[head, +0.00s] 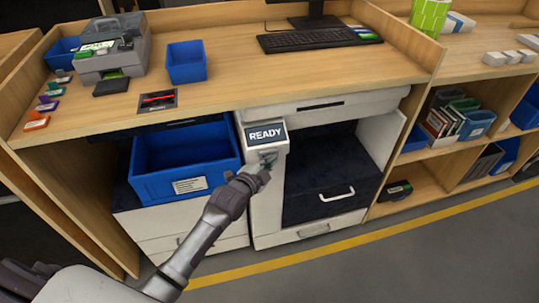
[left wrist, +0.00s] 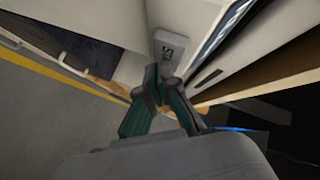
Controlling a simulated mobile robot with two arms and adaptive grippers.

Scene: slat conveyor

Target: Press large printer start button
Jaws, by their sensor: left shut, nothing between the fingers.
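The large white printer (head: 330,108) stands under the counter, with a lit display reading READY (head: 265,134) on its front left column. A grey start button (head: 268,156) sits below the display, partly hidden by my left gripper (head: 264,174). In the left wrist view, the grey button (left wrist: 170,48) shows partly covered lettering, just beyond the fingertips. My left gripper (left wrist: 160,78) is shut and empty, its tips at or very close to the button's lower end. I cannot tell whether they touch. My right gripper is not in view.
A blue bin (head: 180,165) stands left of the printer column. The counter above holds a small printer (head: 108,45), a blue tray (head: 186,62) and a keyboard (head: 308,40). Shelves (head: 465,155) stand at the right. The floor (head: 400,265) in front is clear.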

